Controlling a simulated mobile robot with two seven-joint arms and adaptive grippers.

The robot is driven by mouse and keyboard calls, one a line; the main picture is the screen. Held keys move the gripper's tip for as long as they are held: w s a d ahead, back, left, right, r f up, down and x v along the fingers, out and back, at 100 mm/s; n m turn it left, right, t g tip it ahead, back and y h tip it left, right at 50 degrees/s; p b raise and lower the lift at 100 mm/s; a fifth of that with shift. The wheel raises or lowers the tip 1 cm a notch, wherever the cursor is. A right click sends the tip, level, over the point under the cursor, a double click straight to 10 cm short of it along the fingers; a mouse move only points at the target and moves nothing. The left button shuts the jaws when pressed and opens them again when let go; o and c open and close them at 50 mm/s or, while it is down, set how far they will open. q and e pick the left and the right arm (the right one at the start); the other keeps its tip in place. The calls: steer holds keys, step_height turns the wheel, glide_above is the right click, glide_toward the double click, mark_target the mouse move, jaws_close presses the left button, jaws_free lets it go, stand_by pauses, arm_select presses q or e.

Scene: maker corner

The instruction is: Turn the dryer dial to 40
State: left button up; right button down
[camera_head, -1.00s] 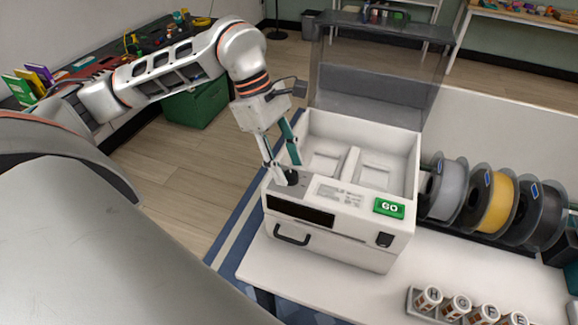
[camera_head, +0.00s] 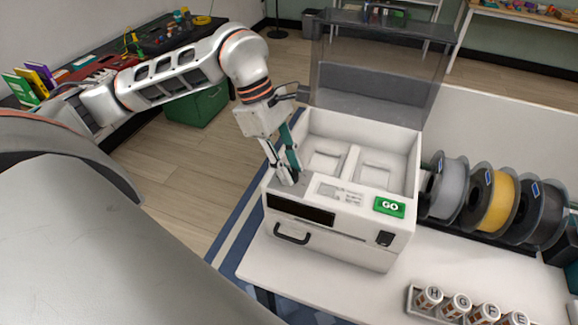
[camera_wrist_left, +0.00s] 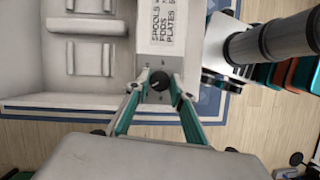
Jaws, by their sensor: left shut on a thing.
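The white dryer (camera_head: 340,245) stands on the table with its clear lid raised and its inside empty. Its black dial (camera_wrist_left: 159,82) is on the top panel at the left front corner, with a light pointer mark; the numbers around it are too small to read. My left gripper (camera_wrist_left: 157,78) reaches down from above with its fingers on both sides of the dial, shut on it. In the head view the left gripper (camera_head: 292,178) partly hides the dial. A green GO button (camera_head: 389,207) is on the panel's right. My right gripper does not show.
Spools of filament (camera_head: 492,200) stand right of the dryer. A rack of lettered jars (camera_head: 458,305) is at the front right of the white table (camera_head: 370,300). The raised lid (camera_head: 378,75) stands behind the dryer.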

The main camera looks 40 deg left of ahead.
arm_select(q)
steer(key=n+t+b, duration=0.1)
steer(key=n, duration=0.1)
steer(key=n+b, duration=0.2)
steer(key=shift+s+f+t+y, duration=0.1)
steer(key=shift+f+t+y, duration=0.05)
steer(key=shift+t+y, duration=0.2)
steer(key=n+t+b, duration=0.1)
steer(key=n, duration=0.3)
steer(key=shift+d+y+b, duration=0.1)
steer(key=shift+y+b, duration=0.2)
steer(key=shift+y, duration=0.05)
steer(key=n+y, duration=0.1)
steer(key=n, duration=0.1)
steer(key=n+t+b, duration=0.1)
steer(key=n, duration=0.2)
steer(key=shift+s+d+r+y, duration=0.1)
steer(key=shift+d+r+y, duration=0.1)
steer(key=shift+y, duration=0.2)
steer(key=n+y, duration=0.1)
steer(key=n, duration=0.2)
steer(key=shift+n+t, duration=0.25)
steer(key=shift+n, duration=0.05)
steer(key=shift+n+y+b, duration=0.4)
steer(key=shift+n+y, duration=0.3)
steer(key=shift+n, duration=0.7)
steer(key=o, duration=1.1)
